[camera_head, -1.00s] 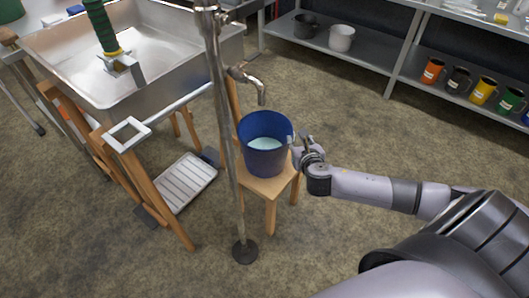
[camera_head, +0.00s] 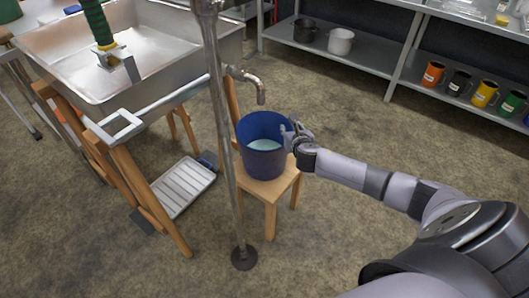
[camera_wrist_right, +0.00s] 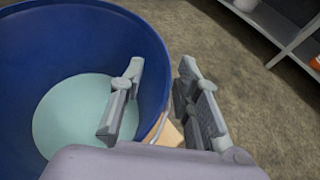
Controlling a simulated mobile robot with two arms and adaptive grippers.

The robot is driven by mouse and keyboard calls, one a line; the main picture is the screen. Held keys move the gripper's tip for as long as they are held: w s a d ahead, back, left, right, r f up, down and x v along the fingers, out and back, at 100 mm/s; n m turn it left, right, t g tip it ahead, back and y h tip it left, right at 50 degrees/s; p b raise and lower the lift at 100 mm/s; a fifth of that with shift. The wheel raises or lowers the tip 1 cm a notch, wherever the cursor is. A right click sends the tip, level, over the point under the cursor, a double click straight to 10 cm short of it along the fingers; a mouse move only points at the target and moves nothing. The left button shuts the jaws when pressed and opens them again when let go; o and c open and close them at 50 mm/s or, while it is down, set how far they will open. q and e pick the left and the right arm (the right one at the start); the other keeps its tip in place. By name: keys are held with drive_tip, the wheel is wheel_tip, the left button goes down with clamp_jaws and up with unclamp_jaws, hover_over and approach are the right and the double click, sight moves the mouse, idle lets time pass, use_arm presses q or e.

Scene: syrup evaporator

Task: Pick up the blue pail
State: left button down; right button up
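The blue pail (camera_head: 252,159) stands upright on a small wooden stool (camera_head: 277,188), under a metal spout (camera_head: 256,84). Pale liquid (camera_head: 264,145) shows inside it. My right gripper (camera_head: 289,134) is at the pail's right rim. In the right wrist view, the gripper (camera_wrist_right: 158,100) is open, with one finger over the inside of the blue pail (camera_wrist_right: 90,42) and the other outside. The pail's wall runs between the fingers, with a gap visible on the outer side. Contact with the inner finger cannot be told. My left gripper is not in view.
A metal pole (camera_head: 228,150) stands just left of the pail. A large steel pan (camera_head: 150,85) on a wooden frame is at the left. Shelves with mugs (camera_head: 459,80) and pots (camera_head: 340,41) are at the back right. Floor right of the stool is clear.

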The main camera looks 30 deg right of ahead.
clamp_jaws()
idle(0.3)
idle(0.7)
drive_tip(key=shift+w+r, duration=0.1)
drive_tip(key=shift+r, duration=0.1)
